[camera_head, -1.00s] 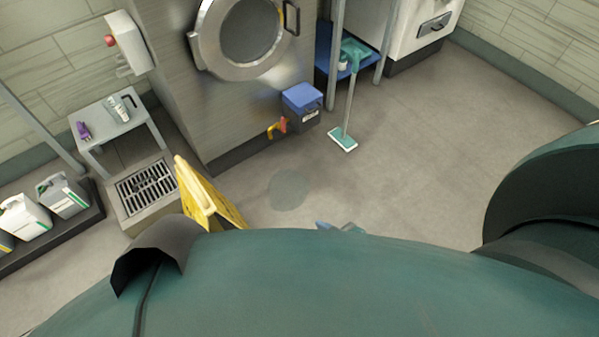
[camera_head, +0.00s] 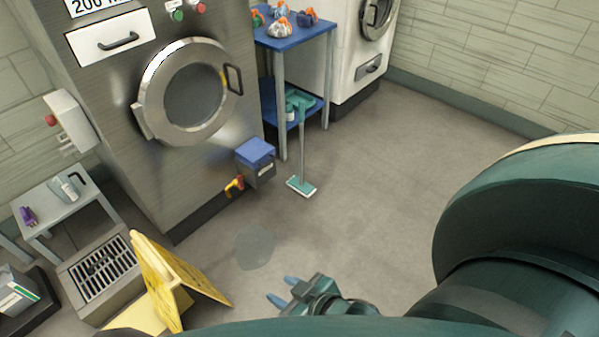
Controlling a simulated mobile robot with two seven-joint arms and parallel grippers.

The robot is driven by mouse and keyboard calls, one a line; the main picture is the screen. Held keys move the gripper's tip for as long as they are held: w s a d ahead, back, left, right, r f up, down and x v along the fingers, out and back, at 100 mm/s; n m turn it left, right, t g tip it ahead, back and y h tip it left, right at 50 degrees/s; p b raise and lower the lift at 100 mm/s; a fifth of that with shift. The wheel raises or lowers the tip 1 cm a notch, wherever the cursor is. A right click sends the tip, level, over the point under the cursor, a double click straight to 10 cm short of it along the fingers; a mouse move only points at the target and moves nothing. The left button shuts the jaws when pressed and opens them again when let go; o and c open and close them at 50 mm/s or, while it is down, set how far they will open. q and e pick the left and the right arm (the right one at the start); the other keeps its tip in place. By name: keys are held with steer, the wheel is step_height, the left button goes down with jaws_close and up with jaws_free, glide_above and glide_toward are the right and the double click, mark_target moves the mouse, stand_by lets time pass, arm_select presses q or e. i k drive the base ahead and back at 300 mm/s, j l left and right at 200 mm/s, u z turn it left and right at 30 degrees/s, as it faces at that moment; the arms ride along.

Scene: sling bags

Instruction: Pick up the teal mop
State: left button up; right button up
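The teal mop (camera_head: 302,150) stands upright in front of the blue shelf unit, its flat white-edged head on the floor. Its upper end meets a teal item at the lower shelf; whether that belongs to the mop I cannot tell. My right gripper (camera_head: 282,291) shows at the bottom middle with two blue fingertips apart, open and empty. It is well short of the mop, with bare floor between. My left gripper is not in view.
A yellow folding floor sign (camera_head: 166,283) stands left of my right gripper. A blue-lidded grey box (camera_head: 256,163) and a red-yellow valve (camera_head: 235,185) sit by the steel washer (camera_head: 150,170). The shelf unit (camera_head: 291,46) holds several small bags. Floor right of the mop is clear.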

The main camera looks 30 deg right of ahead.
mark_target(298, 183)
steer(key=i+l+z, duration=0.15)
steer(key=z, duration=0.7)
steer(key=i+l+z, duration=0.15)
steer(key=i+z, duration=0.25)
steer(key=i, duration=0.25)
steer(key=i+z, duration=0.45)
steer(key=i, duration=0.25)
steer(key=i+j, duration=0.1)
steer(key=i, duration=0.35)
steer(key=i+j, duration=0.15)
steer(key=i, duration=0.25)
